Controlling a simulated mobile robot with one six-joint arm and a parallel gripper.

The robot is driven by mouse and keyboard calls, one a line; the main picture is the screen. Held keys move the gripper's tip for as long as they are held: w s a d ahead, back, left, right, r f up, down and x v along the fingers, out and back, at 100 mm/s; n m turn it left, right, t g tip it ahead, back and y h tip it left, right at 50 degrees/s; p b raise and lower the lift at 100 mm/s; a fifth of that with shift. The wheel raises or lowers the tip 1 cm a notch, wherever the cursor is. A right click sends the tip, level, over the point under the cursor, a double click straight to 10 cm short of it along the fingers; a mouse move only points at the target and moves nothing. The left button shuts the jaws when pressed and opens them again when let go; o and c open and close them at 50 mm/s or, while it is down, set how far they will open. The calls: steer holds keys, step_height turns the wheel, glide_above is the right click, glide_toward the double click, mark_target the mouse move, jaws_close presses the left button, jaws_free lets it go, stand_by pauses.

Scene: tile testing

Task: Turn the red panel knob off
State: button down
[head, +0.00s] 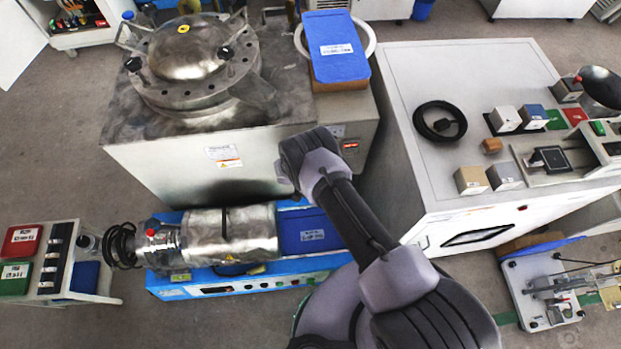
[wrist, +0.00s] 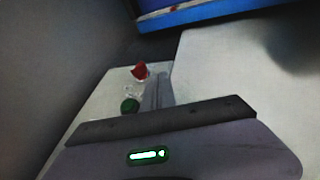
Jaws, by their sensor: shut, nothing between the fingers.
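The red knob (wrist: 140,71) shows small in the wrist view, on a pale panel (wrist: 103,90), just left of my gripper's fingertips. A round green button (wrist: 130,105) sits on the same panel below it. My gripper (wrist: 163,76) is shut and empty, its narrow fingers pointing toward the panel. The fingertips look apart from the knob, but the depth between them is hard to tell. In the head view, my arm reaches to the front of the steel cabinet (head: 190,166). My fingers and this knob cannot be made out there, and my wrist covers part of the cabinet front.
A red display (head: 350,145) is on the cabinet front, right of my wrist. A blue machine with a metal cylinder (head: 235,235) stands below. A white bench (head: 450,75) with several small blocks is at right. A blue book-like box (head: 337,50) lies on top.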

steer(key=shift+w+d+f+b, duration=0.25)
steer(key=shift+d+f, duration=0.3)
steer(key=shift+d, duration=0.1)
steer(key=shift+w+d+f+b, duration=0.2)
steer(key=shift+d+f, duration=0.3)
steer(key=shift+d, duration=0.1)
steer(key=shift+w+d+f+b, duration=0.25)
steer(key=shift+d+f, duration=0.3)
steer(key=shift+d, duration=0.1)
steer(key=shift+d+f, duration=0.15)
steer(key=shift+f, duration=0.05)
steer(key=shift+a+f+p, duration=0.2)
steer(key=shift+f+p, duration=0.2)
steer(key=shift+f, duration=0.2)
steer(key=shift+a+f+p, duration=0.15)
steer(key=shift+f+p, duration=0.25)
steer(key=shift+f, duration=0.2)
steer(key=shift+f, duration=0.4)
steer(key=shift+r, duration=0.1)
